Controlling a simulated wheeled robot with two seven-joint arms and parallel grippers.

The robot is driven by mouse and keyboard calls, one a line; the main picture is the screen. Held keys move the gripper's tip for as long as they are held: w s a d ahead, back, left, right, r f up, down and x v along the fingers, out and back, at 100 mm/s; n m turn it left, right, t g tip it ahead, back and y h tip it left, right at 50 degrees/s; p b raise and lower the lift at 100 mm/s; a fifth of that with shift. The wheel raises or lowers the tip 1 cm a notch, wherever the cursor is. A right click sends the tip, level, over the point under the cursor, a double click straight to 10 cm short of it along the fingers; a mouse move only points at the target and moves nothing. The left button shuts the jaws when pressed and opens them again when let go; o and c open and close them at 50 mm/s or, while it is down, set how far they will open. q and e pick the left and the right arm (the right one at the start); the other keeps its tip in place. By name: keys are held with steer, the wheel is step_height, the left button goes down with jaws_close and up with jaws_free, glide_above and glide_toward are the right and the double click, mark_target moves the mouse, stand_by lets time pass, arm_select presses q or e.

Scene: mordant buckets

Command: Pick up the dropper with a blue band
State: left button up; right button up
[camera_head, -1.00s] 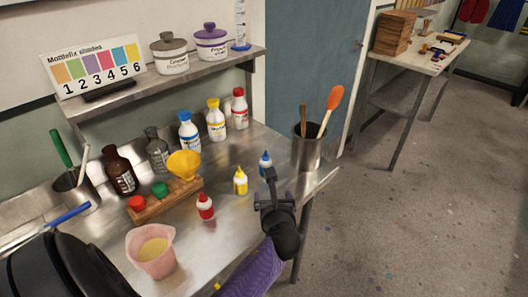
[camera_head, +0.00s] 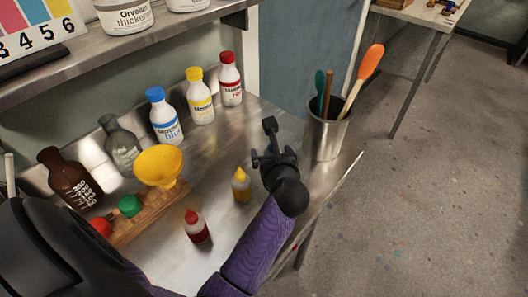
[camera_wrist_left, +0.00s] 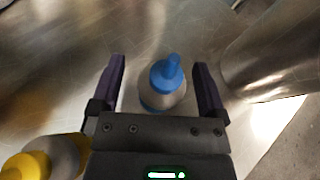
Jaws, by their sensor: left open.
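The dropper with a blue cap and band (camera_wrist_left: 164,84) stands upright between the two fingers of my left gripper in the left wrist view, with a gap on each side. In the head view it is hidden behind my left gripper (camera_head: 264,143), which is open over the bench's right part. The gripper's open fingers also show in the left wrist view (camera_wrist_left: 158,66). A yellow-capped dropper (camera_head: 241,186) stands just left of the gripper, and a red-capped dropper (camera_head: 196,227) stands nearer the front. My right gripper is not in view.
A metal pot (camera_head: 325,136) with brushes or spoons stands close right of the gripper, near the bench edge. White bottles with blue, yellow and red caps stand along the back. A yellow funnel (camera_head: 159,166) sits over a wooden rack at left.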

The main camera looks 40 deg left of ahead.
arm_select(q)
steer(key=shift+s+d+r, duration=0.15)
steer(key=shift+d+r, duration=0.05)
jaws_close()
